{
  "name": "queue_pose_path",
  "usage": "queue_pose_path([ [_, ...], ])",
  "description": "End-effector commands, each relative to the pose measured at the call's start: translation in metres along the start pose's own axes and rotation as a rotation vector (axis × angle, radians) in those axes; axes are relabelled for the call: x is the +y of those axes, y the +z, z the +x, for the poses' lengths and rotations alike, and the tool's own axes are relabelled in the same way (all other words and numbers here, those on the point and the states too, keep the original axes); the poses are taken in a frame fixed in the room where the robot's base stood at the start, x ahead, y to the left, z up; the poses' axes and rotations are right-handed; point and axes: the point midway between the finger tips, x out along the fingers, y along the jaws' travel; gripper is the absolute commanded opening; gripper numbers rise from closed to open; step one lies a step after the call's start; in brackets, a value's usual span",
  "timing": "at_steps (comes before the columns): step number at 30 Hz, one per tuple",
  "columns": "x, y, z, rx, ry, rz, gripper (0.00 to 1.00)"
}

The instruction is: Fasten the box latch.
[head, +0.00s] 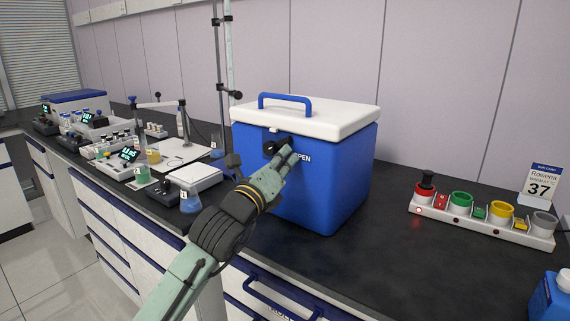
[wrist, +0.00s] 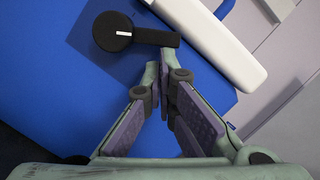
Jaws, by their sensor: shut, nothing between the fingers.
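The box (head: 345,175) is a blue cooler with a white lid (head: 340,117) and a blue carrying handle; the lid is down. The latch (head: 270,148) is a black round knob with a short lever on the front face. In the wrist view the latch (wrist: 113,32) shows a white line on its knob, and its lever points right. My gripper (head: 290,155) is shut and empty in front of the box. In the wrist view my gripper (wrist: 160,65) has its fingertips at the lever's free end; contact is unclear. Letters "PEN" show beside the fingers.
The box stands on a dark bench (head: 370,265). A scale (head: 190,178), bottles and instruments crowd the bench to the left. A metal stand rises behind.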

Motion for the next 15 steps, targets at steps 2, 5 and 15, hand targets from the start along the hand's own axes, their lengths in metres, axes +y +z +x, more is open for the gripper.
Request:
queue_pose_path([
  [2, 0.000, 0.000, 0.000, -0.001, 0.004, -0.018, 0.00],
  [5, -0.002, 0.001, 0.000, -0.001, 0.012, -0.058, 0.00],
  [15, -0.012, 0.015, 0.004, -0.001, 0.076, -0.311, 0.00],
])
